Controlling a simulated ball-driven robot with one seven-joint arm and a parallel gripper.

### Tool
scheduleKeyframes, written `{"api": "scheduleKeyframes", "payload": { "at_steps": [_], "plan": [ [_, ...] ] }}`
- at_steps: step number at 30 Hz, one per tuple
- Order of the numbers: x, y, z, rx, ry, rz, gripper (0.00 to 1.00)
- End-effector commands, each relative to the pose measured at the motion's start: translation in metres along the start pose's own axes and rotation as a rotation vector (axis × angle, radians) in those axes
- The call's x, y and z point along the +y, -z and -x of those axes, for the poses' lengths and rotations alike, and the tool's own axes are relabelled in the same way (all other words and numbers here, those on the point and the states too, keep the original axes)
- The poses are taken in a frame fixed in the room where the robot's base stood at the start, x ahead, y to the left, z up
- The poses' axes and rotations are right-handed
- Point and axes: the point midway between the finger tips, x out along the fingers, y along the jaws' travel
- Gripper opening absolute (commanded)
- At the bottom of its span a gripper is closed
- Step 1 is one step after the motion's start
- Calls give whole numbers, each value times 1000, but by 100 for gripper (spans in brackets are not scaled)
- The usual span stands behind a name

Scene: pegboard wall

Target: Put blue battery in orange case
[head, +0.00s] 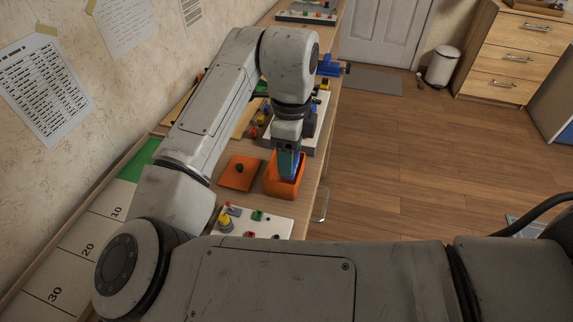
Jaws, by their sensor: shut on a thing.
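The orange case (271,185) is an open-topped box on the bench near its right edge. My gripper (288,168) points down over the case, with its tips at or inside the opening. It is shut on a blue thing, taken as the blue battery (298,158), of which a narrow strip shows beside the fingers. The battery's lower end is hidden by the gripper and the case walls, so I cannot tell if it touches the bottom. An orange lid (239,173) with a dark knob lies flat just left of the case.
A white board (262,225) with coloured buttons lies in front of the case. Another panel with coloured parts (305,134) is behind it, partly hidden by my arm. A blue clamp-like thing (328,66) sits farther back. The bench's right edge is close to the case.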

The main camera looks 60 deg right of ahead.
Motion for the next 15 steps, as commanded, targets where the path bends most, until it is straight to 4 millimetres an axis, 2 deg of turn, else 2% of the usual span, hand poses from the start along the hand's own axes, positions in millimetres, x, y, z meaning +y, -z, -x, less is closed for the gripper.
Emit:
{"api": "scheduleKeyframes", "payload": {
  "at_steps": [1, 6, 15],
  "plan": [
    [-6, -3, -13, 3, -4, -1, 30],
    [-24, -13, -37, 2, -3, 0, 30],
    [-37, -20, -54, 2, -2, -1, 30]
  ]
}}
